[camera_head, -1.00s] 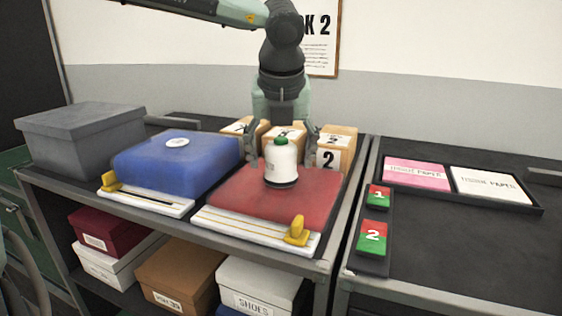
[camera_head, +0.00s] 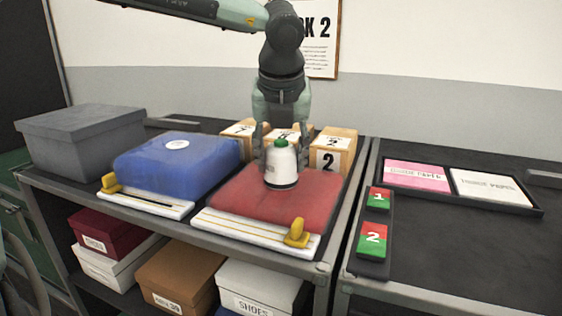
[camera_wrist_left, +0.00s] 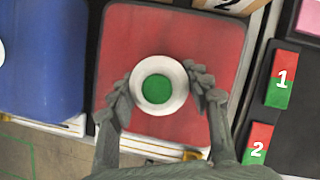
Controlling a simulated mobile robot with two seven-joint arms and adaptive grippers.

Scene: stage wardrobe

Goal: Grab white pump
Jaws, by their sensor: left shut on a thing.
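The white pump (camera_head: 282,167) is a white bottle-like thing with a green top and a dark base band. It stands upright on the red pad (camera_head: 243,201). My left gripper (camera_head: 281,158) comes down from above and behind it, with a finger on each side. In the left wrist view the pump (camera_wrist_left: 172,103) is seen from above, and the fingers of my left gripper (camera_wrist_left: 160,92) touch its sides. The gripper is shut on the pump. My right gripper is in neither view.
A blue pad (camera_head: 175,170) lies to the left, with a grey box (camera_head: 80,140) beyond it. Numbered wooden blocks (camera_head: 332,150) stand just behind the pump. Red-green number tiles (camera_head: 372,239) and a paper tray (camera_head: 458,205) lie on the right table. Shoe boxes (camera_head: 180,277) fill the shelf below.

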